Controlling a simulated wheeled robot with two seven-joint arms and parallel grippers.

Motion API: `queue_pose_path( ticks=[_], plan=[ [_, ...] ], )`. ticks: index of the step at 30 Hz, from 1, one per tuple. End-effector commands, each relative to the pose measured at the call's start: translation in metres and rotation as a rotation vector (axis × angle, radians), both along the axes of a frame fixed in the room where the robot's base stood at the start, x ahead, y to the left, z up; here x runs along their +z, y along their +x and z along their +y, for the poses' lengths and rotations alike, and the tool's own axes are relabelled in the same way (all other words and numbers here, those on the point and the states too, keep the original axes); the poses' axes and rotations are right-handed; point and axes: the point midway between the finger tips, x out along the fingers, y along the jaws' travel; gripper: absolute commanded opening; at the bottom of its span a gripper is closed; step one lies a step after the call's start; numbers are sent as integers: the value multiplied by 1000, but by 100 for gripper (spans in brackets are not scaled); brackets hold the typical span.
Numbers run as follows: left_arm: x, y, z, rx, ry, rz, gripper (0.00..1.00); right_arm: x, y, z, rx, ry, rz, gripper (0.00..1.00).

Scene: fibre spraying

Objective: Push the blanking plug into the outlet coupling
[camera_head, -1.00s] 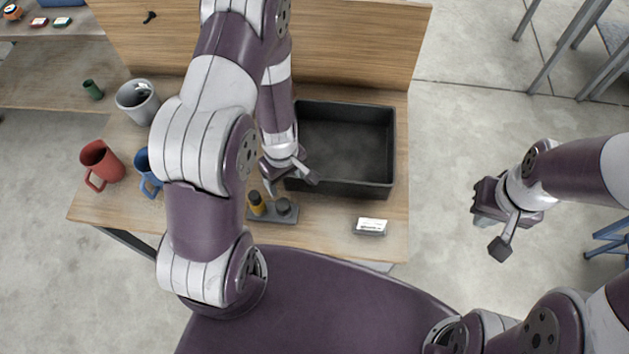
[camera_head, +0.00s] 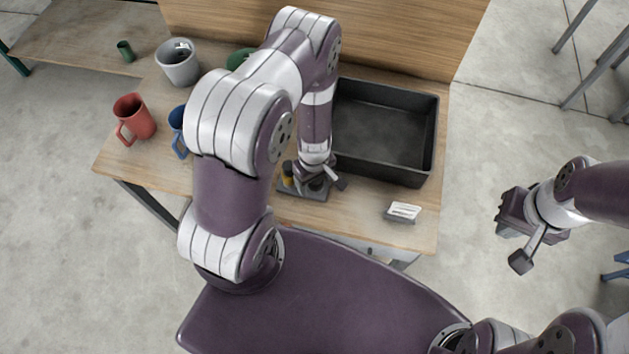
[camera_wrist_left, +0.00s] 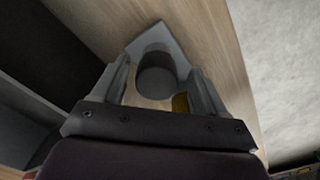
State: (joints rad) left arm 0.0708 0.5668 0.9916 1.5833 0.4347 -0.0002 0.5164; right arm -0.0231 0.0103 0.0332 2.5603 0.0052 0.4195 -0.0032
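A small dark base plate (camera_head: 297,190) lies near the front edge of the table. A yellow piece (camera_head: 288,174) and a dark round piece (camera_head: 317,184) stand on it; I cannot tell which is the plug and which the coupling. My left gripper (camera_head: 316,178) points down over the plate and partly hides it. In the left wrist view its fingers stand apart on either side of the dark cylinder (camera_wrist_left: 157,76), with gaps visible. The yellow piece (camera_wrist_left: 181,102) shows beside the right finger. My right gripper (camera_head: 517,232) hangs off the table at the right; its fingers are unclear.
A black open bin (camera_head: 428,150) stands behind and right of the plate. A white card on a holder (camera_head: 402,212) sits at the front right. A red mug (camera_head: 134,117), a blue mug (camera_head: 177,125) and a grey pot (camera_head: 178,64) stand at the left.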

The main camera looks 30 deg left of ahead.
Motion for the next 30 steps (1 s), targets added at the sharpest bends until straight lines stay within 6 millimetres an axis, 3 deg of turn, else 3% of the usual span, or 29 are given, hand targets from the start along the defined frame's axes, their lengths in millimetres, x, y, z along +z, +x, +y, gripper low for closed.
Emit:
queue_pose_path(
  ticks=[1, 3, 6, 17, 20, 30],
  plan=[
    [0, 0, 0, 0, 0, 0, 60, 0, 0, 0, 0, 0, 0, 0],
    [0, 0, 0, 0, 0, 0, 37, 0, 0, 0, 0, 0, 0, 0],
    [0, 0, 0, 0, 0, 0, 11, 0, 0, 0, 0, 0, 0, 0],
    [5, 1, 0, -1, -1, -1, 10, 1, 0, 0, 0, 0, 0, 0],
    [18, 1, 0, -1, 0, -2, 10, 3, 0, 0, 0, 0, 0, 0],
    [92, 0, 0, -1, 0, 0, 10, 27, 0, 0, 0, 0, 0, 0]
  ],
)
